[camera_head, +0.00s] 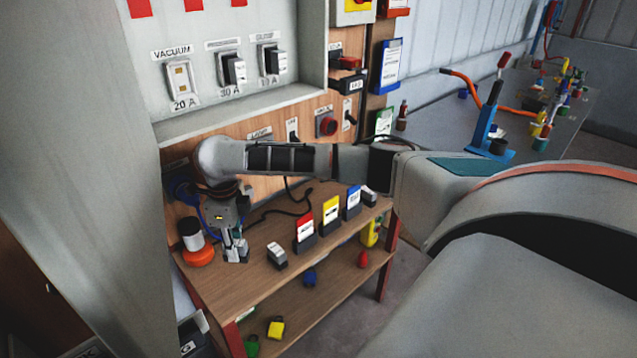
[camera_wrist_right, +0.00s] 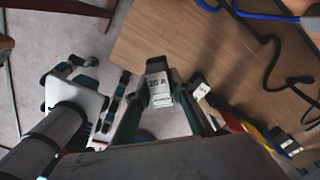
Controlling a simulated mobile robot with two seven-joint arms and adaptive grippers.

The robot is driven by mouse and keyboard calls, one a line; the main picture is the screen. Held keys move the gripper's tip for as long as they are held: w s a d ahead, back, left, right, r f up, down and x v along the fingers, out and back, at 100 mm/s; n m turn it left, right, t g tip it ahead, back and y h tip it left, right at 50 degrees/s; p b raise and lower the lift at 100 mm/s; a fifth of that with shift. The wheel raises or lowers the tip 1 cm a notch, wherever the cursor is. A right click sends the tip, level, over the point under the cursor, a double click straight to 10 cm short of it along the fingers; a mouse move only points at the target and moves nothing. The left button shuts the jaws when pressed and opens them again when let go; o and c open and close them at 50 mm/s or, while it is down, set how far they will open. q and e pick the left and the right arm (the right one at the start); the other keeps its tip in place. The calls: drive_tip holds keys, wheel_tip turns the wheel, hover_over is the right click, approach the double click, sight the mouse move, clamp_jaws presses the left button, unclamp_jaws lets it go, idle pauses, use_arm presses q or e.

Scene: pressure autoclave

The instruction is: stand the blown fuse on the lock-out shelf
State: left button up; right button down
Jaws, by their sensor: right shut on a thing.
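My right gripper (camera_head: 235,250) reaches down over the left part of the wooden shelf (camera_head: 250,288). In the right wrist view the gripper (camera_wrist_right: 160,110) is shut on a pale fuse (camera_wrist_right: 158,92) with a dark end, marked 20 A. The held fuse is upright or nearly so, low over the shelf near its edge; I cannot tell whether it touches the wood. A second pale and dark fuse (camera_head: 277,256) stands on the shelf to the right, apart from the gripper. The VACUUM 20 A holder (camera_head: 180,82) on the panel is empty.
An orange-based lamp (camera_head: 197,256) stands just left of the gripper. Red (camera_head: 305,229), yellow (camera_head: 331,211) and blue (camera_head: 353,201) tags stand in holders to the right. A dark cable (camera_head: 285,205) lies behind. Several coloured padlocks (camera_head: 276,327) are on the lower shelf.

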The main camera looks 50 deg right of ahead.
drive_tip(key=shift+s+r, duration=0.15)
wheel_tip(320, 180, down, 5)
drive_tip(key=shift+f+b, duration=0.1)
drive_tip(key=shift+b, duration=0.25)
wheel_tip(320, 180, down, 5)
drive_tip(key=shift+r+b, duration=0.1)
drive_tip(key=shift+b, duration=0.2)
drive_tip(key=c, duration=1.8)
unclamp_jaws()
